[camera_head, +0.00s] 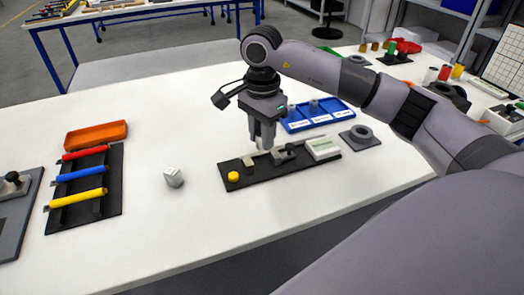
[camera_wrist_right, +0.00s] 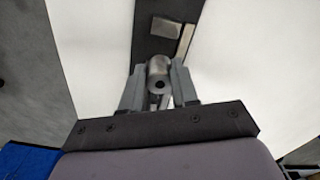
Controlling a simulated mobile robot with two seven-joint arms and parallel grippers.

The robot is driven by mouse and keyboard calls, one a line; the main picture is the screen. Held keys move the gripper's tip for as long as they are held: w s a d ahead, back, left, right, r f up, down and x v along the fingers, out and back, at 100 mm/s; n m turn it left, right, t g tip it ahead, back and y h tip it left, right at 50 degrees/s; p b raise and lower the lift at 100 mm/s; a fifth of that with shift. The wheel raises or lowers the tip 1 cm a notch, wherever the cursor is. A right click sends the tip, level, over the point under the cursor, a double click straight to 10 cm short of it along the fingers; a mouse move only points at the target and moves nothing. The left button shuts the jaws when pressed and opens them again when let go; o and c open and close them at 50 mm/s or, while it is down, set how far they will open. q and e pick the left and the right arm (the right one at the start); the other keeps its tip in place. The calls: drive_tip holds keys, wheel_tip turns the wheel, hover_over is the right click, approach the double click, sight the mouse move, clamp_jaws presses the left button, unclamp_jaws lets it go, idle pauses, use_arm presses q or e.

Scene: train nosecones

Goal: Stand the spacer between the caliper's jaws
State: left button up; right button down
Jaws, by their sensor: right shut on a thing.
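My right gripper (camera_head: 263,143) is over the caliper, pointing down. In the right wrist view the gripper (camera_wrist_right: 157,85) is shut on the spacer (camera_wrist_right: 158,70), a short grey metal cylinder with a dark hole in its end. In the head view the fingers mostly hide the spacer. The caliper (camera_head: 262,176) is a black base with a yellow button, metal jaw pieces and a white display box. The fingertips are near the jaws; I cannot tell whether the spacer touches the base. My left gripper is not in view.
A small grey-white block (camera_head: 173,177) stands left of the caliper. A blue tray (camera_head: 318,125) lies behind it, and a grey plate with a ring (camera_head: 360,136) to its right. A black rack (camera_head: 112,203) with coloured bars and an orange tray (camera_head: 96,134) are at left.

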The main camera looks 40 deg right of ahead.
sight(262, 165)
wheel_tip(262, 165, down, 5)
drive_tip(key=shift+f, duration=0.1)
idle(0.3)
drive_tip(key=shift+f, duration=0.2)
drive_tip(key=c, duration=0.9)
unclamp_jaws()
drive_tip(key=shift+o, duration=0.2)
drive_tip(key=shift+r, duration=0.1)
drive_tip(key=shift+r, duration=0.25)
wheel_tip(262, 165, up, 12)
drive_tip(key=shift+f+b, duration=0.1)
drive_tip(key=shift+b, duration=0.3)
